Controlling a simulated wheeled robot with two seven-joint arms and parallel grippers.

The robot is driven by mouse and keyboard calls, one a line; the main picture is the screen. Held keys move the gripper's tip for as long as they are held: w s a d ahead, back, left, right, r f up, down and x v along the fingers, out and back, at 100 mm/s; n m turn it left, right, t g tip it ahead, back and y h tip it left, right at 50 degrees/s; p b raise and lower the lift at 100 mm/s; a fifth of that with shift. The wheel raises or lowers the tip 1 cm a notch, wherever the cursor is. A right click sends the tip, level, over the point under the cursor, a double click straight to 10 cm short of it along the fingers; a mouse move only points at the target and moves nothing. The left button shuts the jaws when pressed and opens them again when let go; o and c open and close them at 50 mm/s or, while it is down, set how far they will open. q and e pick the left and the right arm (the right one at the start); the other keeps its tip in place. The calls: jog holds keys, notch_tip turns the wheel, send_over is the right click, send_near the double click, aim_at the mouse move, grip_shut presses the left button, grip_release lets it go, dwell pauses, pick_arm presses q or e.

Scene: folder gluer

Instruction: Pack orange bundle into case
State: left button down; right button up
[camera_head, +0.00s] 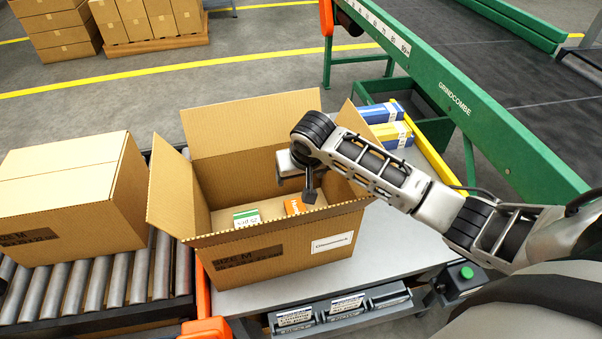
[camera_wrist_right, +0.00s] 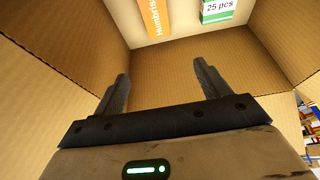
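The orange bundle (camera_head: 295,205) lies inside the open cardboard case (camera_head: 290,250), near its middle right. It also shows in the right wrist view (camera_wrist_right: 155,15), with white lettering. A green and white bundle (camera_head: 246,217) lies in the case to its left; the right wrist view shows it (camera_wrist_right: 217,10) marked "25 pcs". My right gripper (camera_head: 298,190) reaches into the case from above. In the right wrist view its two fingers (camera_wrist_right: 160,85) are spread apart with nothing between them, clear of both bundles. My left gripper is not in view.
A closed case (camera_head: 70,190) stands left on the roller conveyor (camera_head: 110,275). The open case sits on a grey table (camera_head: 390,250), flaps raised. Blue and yellow bundles (camera_head: 390,130) lie behind it at the right, beside the green machine frame (camera_head: 480,105).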

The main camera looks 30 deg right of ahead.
pick_arm(q)
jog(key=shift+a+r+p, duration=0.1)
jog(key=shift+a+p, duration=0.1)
jog(key=shift+p, duration=0.35)
pick_arm(e)
jog(key=v, duration=1.6)
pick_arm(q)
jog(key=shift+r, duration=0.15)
pick_arm(e)
jog(key=shift+f, duration=0.1)
